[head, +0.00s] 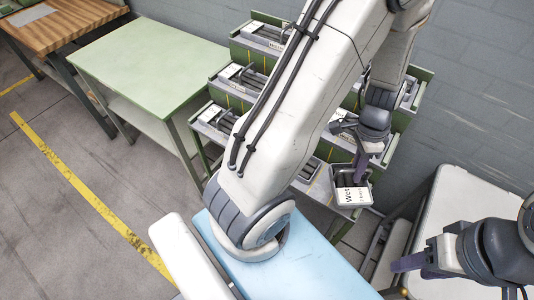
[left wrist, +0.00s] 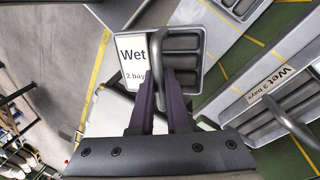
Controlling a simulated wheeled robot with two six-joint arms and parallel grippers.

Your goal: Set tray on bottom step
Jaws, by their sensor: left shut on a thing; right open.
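A small grey tray (head: 351,197) with a white "Wet" label hangs from my left gripper (head: 361,172) at the front right of the green stepped rack. In the left wrist view the tray (left wrist: 190,45) reads "Wet 2 bays", and my left gripper (left wrist: 160,85) is shut on its arched handle. The rack's bottom step (head: 318,190) is partly hidden by my left arm. The tray is over or beside the step's right end; I cannot tell if they touch. My right gripper (head: 405,263) is open and empty at the lower right, apart from the rack.
Other trays stand on the rack's steps, one labelled "Wet 3 bays" (left wrist: 280,90) close by on the right in the left wrist view. A green table (head: 150,60) and a wooden-topped bench (head: 65,25) stand to the left. A grey wall (head: 480,80) is behind.

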